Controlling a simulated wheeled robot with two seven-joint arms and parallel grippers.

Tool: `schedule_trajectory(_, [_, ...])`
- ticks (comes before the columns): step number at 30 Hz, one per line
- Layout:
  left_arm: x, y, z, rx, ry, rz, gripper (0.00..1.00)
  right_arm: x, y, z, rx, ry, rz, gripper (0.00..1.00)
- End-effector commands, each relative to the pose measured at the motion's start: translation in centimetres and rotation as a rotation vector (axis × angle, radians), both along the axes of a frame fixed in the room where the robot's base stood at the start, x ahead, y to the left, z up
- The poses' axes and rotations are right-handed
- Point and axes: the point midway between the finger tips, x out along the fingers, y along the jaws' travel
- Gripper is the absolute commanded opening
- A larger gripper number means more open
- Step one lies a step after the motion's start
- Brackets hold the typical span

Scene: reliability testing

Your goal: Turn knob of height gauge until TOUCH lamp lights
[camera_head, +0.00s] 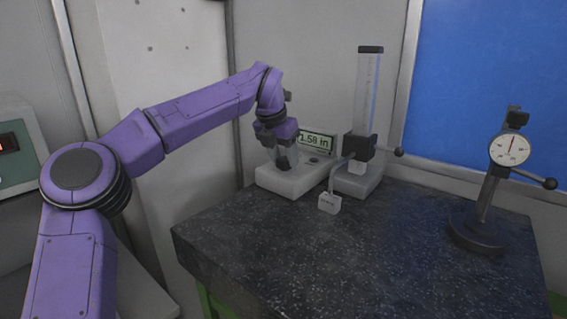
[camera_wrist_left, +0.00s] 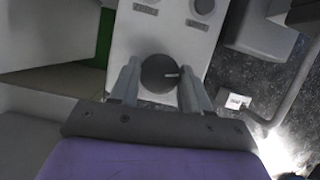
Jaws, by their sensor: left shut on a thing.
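The height gauge has a light grey control box (camera_head: 290,181) with a display (camera_head: 317,140) reading "1.58 in", and a clear upright column (camera_head: 366,90) beside it. A bent arm (camera_head: 339,165) reaches from the column to a small labelled white block (camera_head: 329,203); I cannot tell whether they touch. My left gripper (camera_head: 283,160) points down over the box. In the left wrist view its fingers are shut on the dark round knob (camera_wrist_left: 158,73), whose pale mark points right. Two round fittings with labels (camera_wrist_left: 203,6) sit beyond the knob, grey, with no glow seen. My right gripper is out of view.
A dial gauge on a stand (camera_head: 480,205) stands at the right of the dark speckled table (camera_head: 300,260). The table's front middle is clear. A wall and blue panel (camera_head: 490,70) close off the back. A device with a red display (camera_head: 12,142) is at far left.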

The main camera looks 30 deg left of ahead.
Motion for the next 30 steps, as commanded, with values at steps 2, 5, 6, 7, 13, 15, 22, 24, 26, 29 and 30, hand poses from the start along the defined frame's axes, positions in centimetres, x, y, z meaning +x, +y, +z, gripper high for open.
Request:
schedule_trajectory(2, [0.0,-0.1,-0.1,0.003,-0.004,0.071,0.17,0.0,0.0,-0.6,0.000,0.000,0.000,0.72])
schedule_trajectory(5, [0.0,-0.1,-0.1,0.002,-0.003,0.167,0.17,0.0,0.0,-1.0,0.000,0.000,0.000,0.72])
schedule_trajectory(6, [0.1,-0.1,0.0,0.002,-0.004,0.203,0.17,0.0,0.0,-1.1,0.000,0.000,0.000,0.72])
schedule_trajectory(7, [0.1,-0.2,0.0,0.002,-0.004,0.232,0.17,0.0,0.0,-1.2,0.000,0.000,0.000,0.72])
schedule_trajectory(13, [0.1,-0.2,0.1,0.001,-0.003,0.407,0.17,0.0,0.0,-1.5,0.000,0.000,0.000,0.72])
schedule_trajectory(15, [0.1,-0.3,0.1,0.002,-0.004,0.461,0.17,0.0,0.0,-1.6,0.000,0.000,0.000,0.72])
schedule_trajectory(22, [0.1,-0.3,0.1,0.001,-0.003,0.600,0.17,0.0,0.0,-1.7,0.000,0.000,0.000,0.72])
schedule_trajectory(24, [0.2,-0.3,0.1,0.001,-0.003,0.630,0.17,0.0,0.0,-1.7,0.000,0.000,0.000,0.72])
schedule_trajectory(26, [0.2,-0.3,0.1,-0.001,-0.002,0.651,0.17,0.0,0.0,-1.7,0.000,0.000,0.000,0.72])
schedule_trajectory(29, [0.1,-0.3,0.1,-0.001,-0.002,0.678,0.17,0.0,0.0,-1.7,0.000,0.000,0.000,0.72])
schedule_trajectory(30, [0.1,-0.3,0.1,0.000,-0.003,0.685,0.17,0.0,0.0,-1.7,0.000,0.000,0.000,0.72])
